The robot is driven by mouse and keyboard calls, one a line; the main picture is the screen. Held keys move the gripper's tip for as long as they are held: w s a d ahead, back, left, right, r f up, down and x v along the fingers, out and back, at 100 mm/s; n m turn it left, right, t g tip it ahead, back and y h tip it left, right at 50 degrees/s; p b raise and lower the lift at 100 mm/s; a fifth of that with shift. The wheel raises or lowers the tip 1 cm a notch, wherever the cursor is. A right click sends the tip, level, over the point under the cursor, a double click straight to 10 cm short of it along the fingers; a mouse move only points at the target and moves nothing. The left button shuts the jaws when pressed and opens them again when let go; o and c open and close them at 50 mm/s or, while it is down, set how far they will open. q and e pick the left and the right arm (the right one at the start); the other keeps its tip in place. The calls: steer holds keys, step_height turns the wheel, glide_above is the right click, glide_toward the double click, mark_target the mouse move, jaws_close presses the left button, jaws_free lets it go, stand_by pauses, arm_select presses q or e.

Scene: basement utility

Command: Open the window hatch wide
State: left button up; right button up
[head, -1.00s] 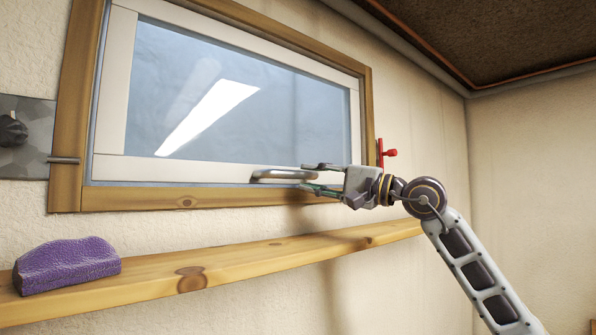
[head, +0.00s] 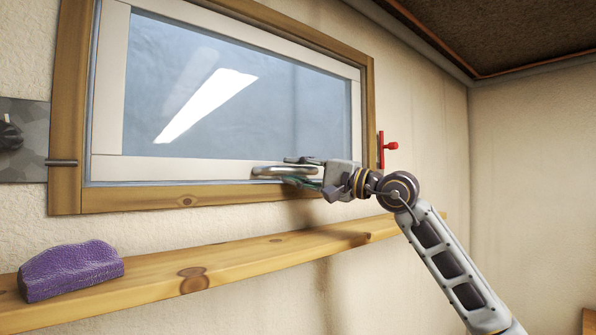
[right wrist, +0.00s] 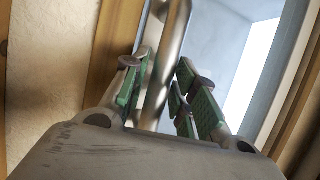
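The window hatch (head: 118,168) is a white-framed glass pane set in a wooden frame (head: 180,200); it looks shut. Its metal bar handle (head: 268,171) is on the bottom rail, right of the middle. My right gripper (head: 300,172) reaches the handle from the right. In the right wrist view, the handle (right wrist: 168,60) runs between the two green-padded fingers (right wrist: 162,95), close to the left one. The fingers stand apart with a gap on the right side of the bar, so they are open around it. My left gripper is not in view.
A wooden shelf (head: 235,264) runs along the wall below the window, with a purple block (head: 70,268) at its left end. A red latch-like piece (head: 388,146) sits right of the frame. A grey plate with a dark knob (head: 10,136) is at the left.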

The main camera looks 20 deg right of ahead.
jaws_close()
steer(key=shift+s+d, duration=0.15)
steer(key=shift+s, duration=0.2)
steer(key=shift+s+d+r+p, duration=0.2)
steer(key=shift+s+p, duration=0.15)
steer(key=shift+s, duration=0.3)
arm_select(q)
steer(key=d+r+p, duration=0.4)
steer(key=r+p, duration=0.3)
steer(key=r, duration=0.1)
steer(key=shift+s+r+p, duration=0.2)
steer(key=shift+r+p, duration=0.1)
steer(key=shift+p, duration=0.1)
arm_select(e)
steer(key=s+d+r+m+g+h, duration=0.1)
steer(key=s+d+r, duration=0.2)
steer(key=s+r, duration=0.2)
steer(key=s+d+r+g+h, duration=0.1)
steer(key=s+d+r, duration=0.2)
steer(key=s, duration=0.9)
step_height(320, 180, up, 2)
steer(key=shift+d+r+m+g+h, duration=0.1)
steer(key=shift+d+m+g+h, duration=0.1)
steer(key=shift+m+g+h, duration=0.15)
